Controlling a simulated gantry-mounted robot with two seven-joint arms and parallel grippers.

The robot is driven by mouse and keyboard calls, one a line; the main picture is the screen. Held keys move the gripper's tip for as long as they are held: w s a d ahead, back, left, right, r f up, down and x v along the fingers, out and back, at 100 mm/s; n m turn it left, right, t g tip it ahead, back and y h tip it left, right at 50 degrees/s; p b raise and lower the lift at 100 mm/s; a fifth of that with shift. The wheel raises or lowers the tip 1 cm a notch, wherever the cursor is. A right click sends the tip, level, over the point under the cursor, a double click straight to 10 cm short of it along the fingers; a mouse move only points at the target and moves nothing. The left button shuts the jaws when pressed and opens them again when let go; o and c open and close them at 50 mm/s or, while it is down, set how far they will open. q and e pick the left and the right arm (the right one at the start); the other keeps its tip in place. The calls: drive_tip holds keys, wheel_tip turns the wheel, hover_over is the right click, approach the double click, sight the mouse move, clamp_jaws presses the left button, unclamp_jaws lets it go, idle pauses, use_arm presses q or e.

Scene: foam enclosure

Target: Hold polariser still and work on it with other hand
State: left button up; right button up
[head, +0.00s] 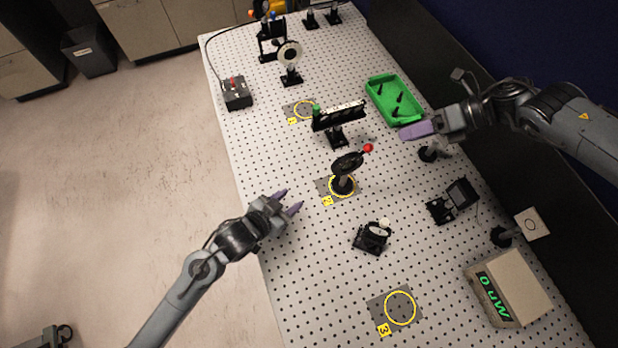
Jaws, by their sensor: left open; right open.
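The polariser (347,163) looks to be the black round mount on a post with a red-tipped lever. It stands upright inside the yellow ring of the pad marked 2 (325,188), near the middle of the board. My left gripper (293,201) is open and empty at the board's left edge, left of the polariser and apart from it. My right gripper (404,133) is on the right, beside the green tray, with its purple fingers pointing left. It holds nothing that I can see, and its finger gap is hard to make out from this angle.
A green tray (371,84) with black posts lies at the upper right. A black bar mount (338,116) stands behind the polariser and a small mount (372,238) in front. A display box (522,284) sits at the lower right. The pad marked 3 (377,308) is empty.

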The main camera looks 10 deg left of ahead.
sight(347, 167)
use_arm(q)
drive_tip(key=w+d+m+h, duration=0.1)
drive_tip(key=h, duration=0.1)
drive_tip(key=w+d+r+m+h, duration=0.1)
drive_tip(key=w+d+h, duration=0.1)
drive_tip(key=w+d+r+m+t+h, duration=0.1)
drive_tip(key=w+h, duration=0.1)
drive_tip(key=shift+d, duration=0.15)
drive_tip(key=w+d+h, duration=0.1)
drive_tip(key=w+d, duration=0.1)
drive_tip(key=d, duration=0.1)
drive_tip(key=w+d+r+m+g+h, duration=0.1)
drive_tip(key=w+d, duration=0.1)
drive_tip(key=d, duration=0.1)
drive_tip(key=w+d+m+h, duration=0.1)
drive_tip(key=w+d+h, duration=0.1)
drive_tip(key=d, duration=0.1)
drive_tip(key=shift+w+r+g, duration=0.3)
drive_tip(key=shift+r, duration=0.1)
